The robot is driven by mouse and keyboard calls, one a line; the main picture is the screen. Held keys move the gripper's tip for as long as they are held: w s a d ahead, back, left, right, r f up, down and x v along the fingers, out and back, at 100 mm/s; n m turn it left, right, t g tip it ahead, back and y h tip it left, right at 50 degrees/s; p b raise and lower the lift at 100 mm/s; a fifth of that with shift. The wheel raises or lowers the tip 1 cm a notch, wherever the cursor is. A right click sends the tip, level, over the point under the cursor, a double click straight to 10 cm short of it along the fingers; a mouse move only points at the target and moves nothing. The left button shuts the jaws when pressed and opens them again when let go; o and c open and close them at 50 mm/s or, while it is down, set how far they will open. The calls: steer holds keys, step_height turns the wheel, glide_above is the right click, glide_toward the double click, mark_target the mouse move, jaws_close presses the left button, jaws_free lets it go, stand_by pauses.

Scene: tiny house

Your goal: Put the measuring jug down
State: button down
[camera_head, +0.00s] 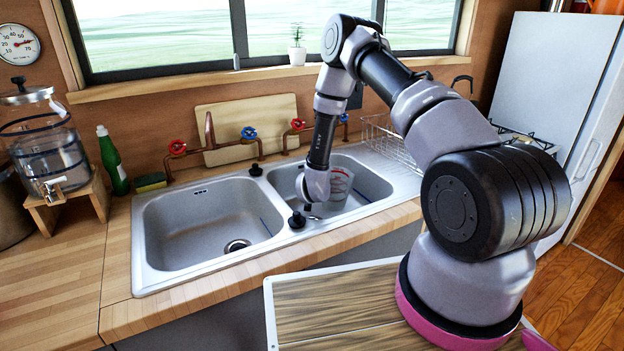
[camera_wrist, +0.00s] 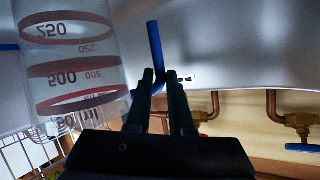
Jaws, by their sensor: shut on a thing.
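The measuring jug (camera_head: 340,184) is clear with red markings. It is in or over the right basin of the sink (camera_head: 372,184), just right of my gripper. In the wrist view the jug (camera_wrist: 70,62) fills the upper left, with the 250 and 500 marks showing. My gripper (camera_wrist: 160,76) has its dark fingers close together, shut at a blue hooked bar (camera_wrist: 154,42) that looks like the jug's handle. The join between handle and jug is out of view. In the head view the wrist hides the fingers. I cannot tell whether the jug's base touches the basin.
The left basin (camera_head: 205,215) is empty. Copper pipes with red and blue valves (camera_head: 249,133) run behind the sink. A wire rack (camera_head: 385,138) stands at the back right. A glass dispenser (camera_head: 45,145), green bottle (camera_head: 112,162) and sponge (camera_head: 151,182) stand left. The counter (camera_head: 60,275) front left is clear.

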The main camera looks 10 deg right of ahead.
steer(key=c, duration=0.8)
jaws_free()
steer(key=shift+f, duration=0.1)
steer(key=shift+s, duration=0.1)
steer(key=v, duration=1.2)
step_height(320, 180, up, 20)
steer(key=w+d+m+g+y, duration=0.2)
steer(key=d, duration=0.1)
steer(key=s+d+r+n+g+y, duration=0.1)
steer(key=s+r, duration=0.3)
steer(key=r, duration=0.2)
steer(key=s+r+y, duration=0.1)
steer(key=s+r, duration=0.3)
steer(key=r, duration=0.3)
steer(key=s+d+r+n+g, duration=0.1)
steer(key=s+r, duration=0.3)
steer(key=s, duration=0.7)
steer(key=s+d+r+n+g, duration=0.1)
steer(key=s+r, duration=0.3)
steer(key=s, duration=0.8)
steer(key=shift+d+g, duration=0.7)
steer(key=shift+d, duration=0.2)
